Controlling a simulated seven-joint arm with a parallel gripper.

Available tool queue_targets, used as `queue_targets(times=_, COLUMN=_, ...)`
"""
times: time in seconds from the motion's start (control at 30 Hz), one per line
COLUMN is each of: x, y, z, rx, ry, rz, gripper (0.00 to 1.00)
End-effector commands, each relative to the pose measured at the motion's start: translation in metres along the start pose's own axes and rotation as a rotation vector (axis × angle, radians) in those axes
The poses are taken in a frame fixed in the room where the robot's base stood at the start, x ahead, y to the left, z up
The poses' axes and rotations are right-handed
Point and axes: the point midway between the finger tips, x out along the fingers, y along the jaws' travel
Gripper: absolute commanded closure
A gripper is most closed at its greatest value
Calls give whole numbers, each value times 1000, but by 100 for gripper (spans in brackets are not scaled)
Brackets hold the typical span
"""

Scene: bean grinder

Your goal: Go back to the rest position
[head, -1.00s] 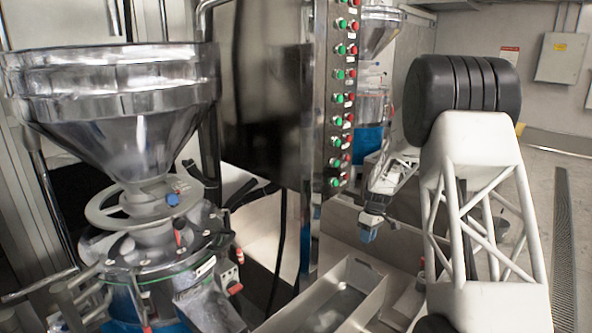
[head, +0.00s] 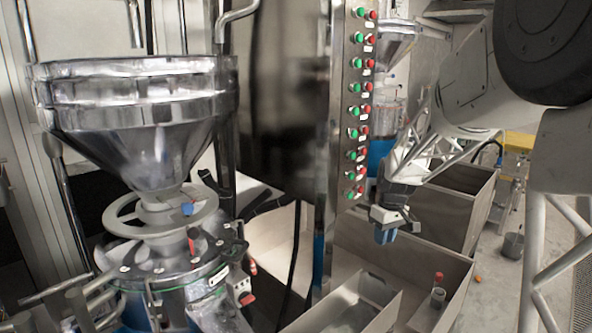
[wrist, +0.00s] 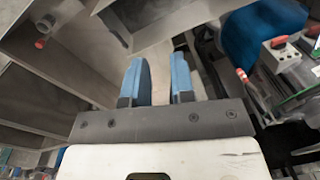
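My gripper (head: 386,236) hangs from my arm right of the button panel in the head view, its blue fingertips pointing down above the metal bins. In the wrist view, my gripper (wrist: 157,75) shows its two blue fingers apart, with a clear gap and nothing between them. The bean grinder (head: 140,125) stands at the left of the head view, a steel funnel hopper over a grey handwheel (head: 160,215) and a round lidded body. My gripper is well to the right of it and not touching it.
A steel post carries several green and red buttons (head: 357,110). Open metal bins (head: 440,265) lie below my gripper. A small red-topped container (head: 438,292) stands in one. A second hopper machine (head: 395,45) stands behind my arm.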

Motion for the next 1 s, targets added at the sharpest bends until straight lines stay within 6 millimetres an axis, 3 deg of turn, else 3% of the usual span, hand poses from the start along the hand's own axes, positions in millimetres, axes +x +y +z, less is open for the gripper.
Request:
queue_targets(times=0.43, x=-48, y=-70, z=71, rx=118, ry=44, rz=51, gripper=77)
queue_targets(times=1.0, x=-75, y=-152, z=170, rx=271, ry=107, rz=101, gripper=77)
